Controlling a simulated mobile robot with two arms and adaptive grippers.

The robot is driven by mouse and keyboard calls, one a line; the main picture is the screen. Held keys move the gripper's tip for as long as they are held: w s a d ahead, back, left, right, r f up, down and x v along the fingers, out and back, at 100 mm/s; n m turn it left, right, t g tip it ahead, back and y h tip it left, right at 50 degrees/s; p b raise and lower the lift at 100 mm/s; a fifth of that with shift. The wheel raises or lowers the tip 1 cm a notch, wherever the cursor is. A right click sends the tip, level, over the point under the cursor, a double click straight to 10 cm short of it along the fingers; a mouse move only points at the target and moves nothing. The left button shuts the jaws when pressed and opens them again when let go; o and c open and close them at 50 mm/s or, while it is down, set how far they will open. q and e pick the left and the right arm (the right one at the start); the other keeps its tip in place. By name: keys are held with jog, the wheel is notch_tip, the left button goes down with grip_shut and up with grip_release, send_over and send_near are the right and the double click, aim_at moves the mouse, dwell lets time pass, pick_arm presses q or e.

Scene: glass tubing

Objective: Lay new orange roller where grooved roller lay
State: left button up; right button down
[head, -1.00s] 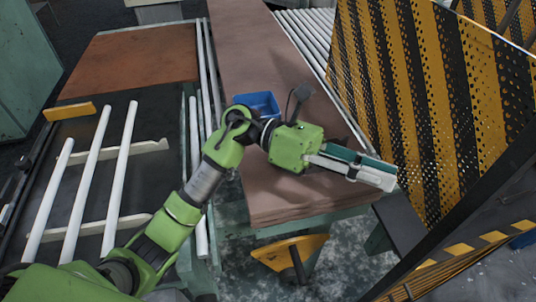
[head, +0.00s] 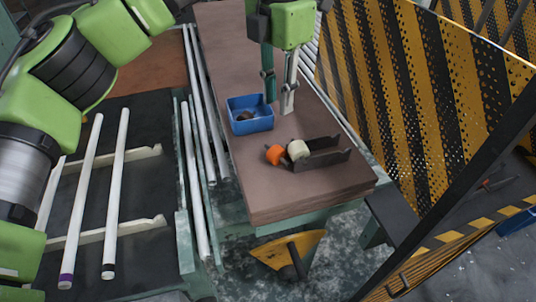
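An orange roller (head: 275,154) lies on the brown bench top (head: 245,195). A cream roller (head: 298,149) is right beside it, at the left end of a dark metal bracket (head: 322,152). Whether the cream roller rests in the bracket or only against it, I cannot tell. No grooves can be made out at this size. My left gripper (head: 279,105) points down behind the rollers, near the right side of the blue bin. Its two fingers are apart with nothing seen between them. My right gripper is not in view.
A blue bin (head: 263,124) stands on the bench with a small dark thing (head: 245,116) inside. A yellow-black perforated guard (head: 400,100) rises on the right. White tubes (head: 116,190) lie on a rack at the left. The bench front is clear.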

pick_arm(q)
jog(key=p, duration=0.2)
send_over(277, 148)
jog(key=f, duration=0.8)
jog(key=shift+s+a, duration=0.15)
jog(key=shift+a, duration=0.1)
jog(key=shift+d+f+p, duration=0.1)
jog(key=shift+f+p, duration=0.35)
jog(key=shift+p, duration=0.2)
notch_tip(277, 148, down, 3)
jog(key=shift+d+f+p, duration=0.15)
jog(key=shift+f+p, duration=0.05)
jog(key=shift+p, duration=0.95)
jog(key=shift+f, duration=0.55)
grip_shut()
